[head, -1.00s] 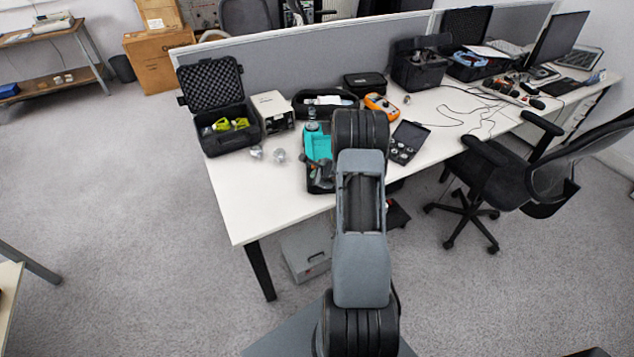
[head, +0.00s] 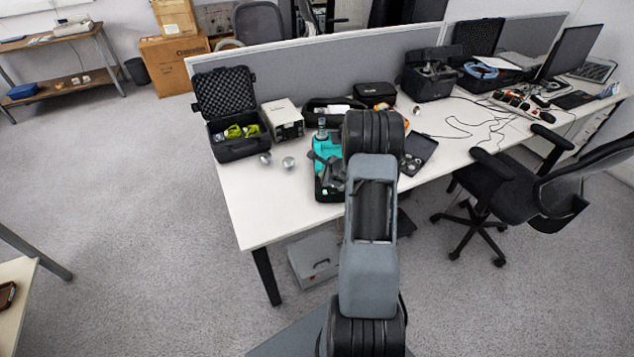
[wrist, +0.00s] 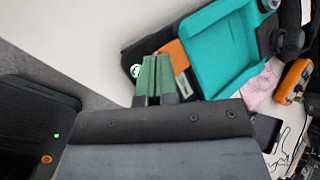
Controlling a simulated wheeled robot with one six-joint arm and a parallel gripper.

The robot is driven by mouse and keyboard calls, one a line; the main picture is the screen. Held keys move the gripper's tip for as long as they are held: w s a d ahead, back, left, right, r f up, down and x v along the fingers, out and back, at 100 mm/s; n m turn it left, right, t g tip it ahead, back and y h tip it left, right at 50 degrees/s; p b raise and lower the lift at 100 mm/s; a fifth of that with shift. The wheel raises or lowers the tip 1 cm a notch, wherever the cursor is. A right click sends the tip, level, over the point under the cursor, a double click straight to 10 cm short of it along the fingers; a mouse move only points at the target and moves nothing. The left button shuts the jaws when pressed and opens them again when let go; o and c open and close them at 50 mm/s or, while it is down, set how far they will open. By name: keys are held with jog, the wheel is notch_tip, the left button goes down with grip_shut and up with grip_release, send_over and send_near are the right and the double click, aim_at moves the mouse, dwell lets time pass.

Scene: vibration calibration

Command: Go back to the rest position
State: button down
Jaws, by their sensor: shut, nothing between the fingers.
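My gripper (wrist: 155,78) shows in the wrist view as two green fingers close together, shut and empty. It appears over the near edge of a teal device (wrist: 222,48) in a black case. Whether the fingers touch anything below is not clear. In the head view my arm stands upright in the middle, and its links hide most of the gripper. The teal device shows there just left of the arm (head: 326,150), on the white desk (head: 265,208).
An open black case (head: 228,105) with yellow-green items, a white box (head: 283,118) and two metal cylinders stand left of the arm. An orange meter (wrist: 293,80) lies right of the teal device. An office chair (head: 560,185) stands at right.

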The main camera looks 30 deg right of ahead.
jog(key=shift+a, duration=0.1)
jog(key=s+a+r+n+g+y, duration=0.2)
jog(key=s+a+r+n+g, duration=0.1)
jog(key=s+a+n, duration=0.3)
jog(key=s+a+r+n+g+y, duration=0.2)
jog(key=s+a+r+n, duration=0.2)
jog(key=a+n, duration=0.35)
jog(key=s+a+r+n+h, duration=0.4)
jog(key=s+a+r+n, duration=0.8)
jog(key=s+r, duration=0.3)
jog(key=shift+a+r+n+h, duration=0.3)
jog(key=shift+r+n, duration=0.05)
jog(key=shift+r, duration=0.55)
